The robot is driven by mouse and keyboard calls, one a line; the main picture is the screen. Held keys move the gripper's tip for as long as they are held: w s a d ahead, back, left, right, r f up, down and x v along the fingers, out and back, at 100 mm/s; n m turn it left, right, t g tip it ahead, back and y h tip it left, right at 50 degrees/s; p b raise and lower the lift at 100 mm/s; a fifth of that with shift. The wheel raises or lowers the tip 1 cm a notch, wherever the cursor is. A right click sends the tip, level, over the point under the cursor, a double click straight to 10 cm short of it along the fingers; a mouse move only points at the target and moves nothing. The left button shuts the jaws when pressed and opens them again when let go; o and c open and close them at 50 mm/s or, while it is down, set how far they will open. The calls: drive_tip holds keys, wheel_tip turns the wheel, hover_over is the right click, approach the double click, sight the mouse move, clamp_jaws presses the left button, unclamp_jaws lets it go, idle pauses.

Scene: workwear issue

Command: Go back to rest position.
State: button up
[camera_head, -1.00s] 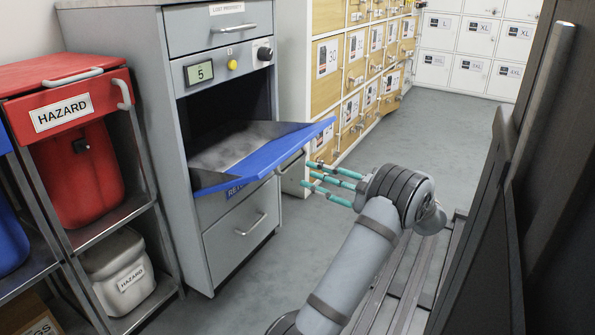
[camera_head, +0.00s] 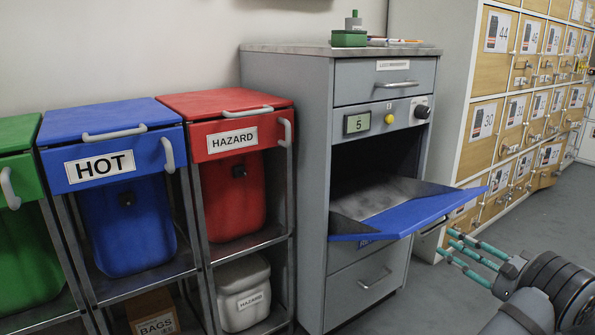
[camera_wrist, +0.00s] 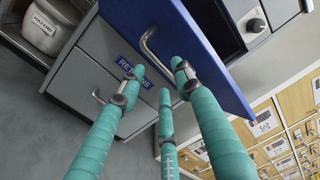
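My gripper (camera_head: 468,254) has teal fingers and shows at the lower right of the head view. Its fingers are spread open and empty, just in front of and below the blue returns flap (camera_head: 424,216). The flap hangs open from the grey cabinet (camera_head: 310,180), with an empty-looking chute behind it. In the wrist view, the spread fingers (camera_wrist: 160,105) point toward the flap's blue front (camera_wrist: 180,20) and its handle (camera_wrist: 150,45). I cannot tell whether any finger touches the handle.
Blue HOT (camera_head: 110,150) and red HAZARD (camera_head: 225,128) bins stand in racks to the left, beside a green bin (camera_head: 20,165). Wooden lockers (camera_head: 497,120) line the right. A small green stamp-like item (camera_head: 350,35) and pens lie on the cabinet. Grey floor (camera_head: 560,215) is clear at right.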

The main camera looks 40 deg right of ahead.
sight(431, 232)
drive_tip(key=w, duration=0.5)
drive_tip(key=shift+w+d+r, duration=0.1)
drive_tip(key=shift+w+r, duration=0.1)
drive_tip(key=shift+w, duration=0.4)
drive_tip(key=shift+s, duration=0.15)
